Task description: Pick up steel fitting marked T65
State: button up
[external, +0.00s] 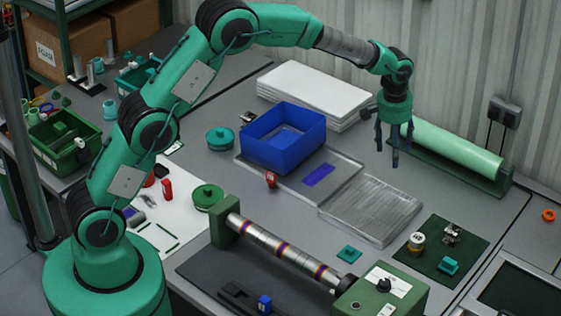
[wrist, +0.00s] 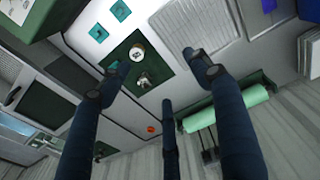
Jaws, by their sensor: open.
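A small steel fitting (external: 452,234) stands on the dark green mat (external: 433,258) at the right of the bench. It also shows in the wrist view (wrist: 143,80) on the same mat. Another small metal piece (external: 248,118) lies behind the blue bin; no T65 mark is legible on either. My gripper (external: 394,150) is open and empty, its fingers pointing down above the bench, behind and left of the mat. In the wrist view its fingers (wrist: 160,75) are spread, with nothing between them.
A pale green roll (external: 450,148) lies along the wall. The blue bin (external: 284,150), white stack (external: 312,88) and clear-wrapped sheets (external: 370,211) are left of or below my gripper.

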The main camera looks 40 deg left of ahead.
jog(key=g, duration=0.1)
send_over(418, 237)
notch_tip(418, 237, down, 19)
jog(key=shift+s+a, duration=0.1)
jog(key=shift+s, duration=0.05)
jog(key=shift+f, duration=0.15)
jog(key=shift+f, duration=4.2)
jog(key=shift+f+b, duration=0.55)
jog(key=shift+f, duration=2.05)
jog(key=c, duration=1.4)
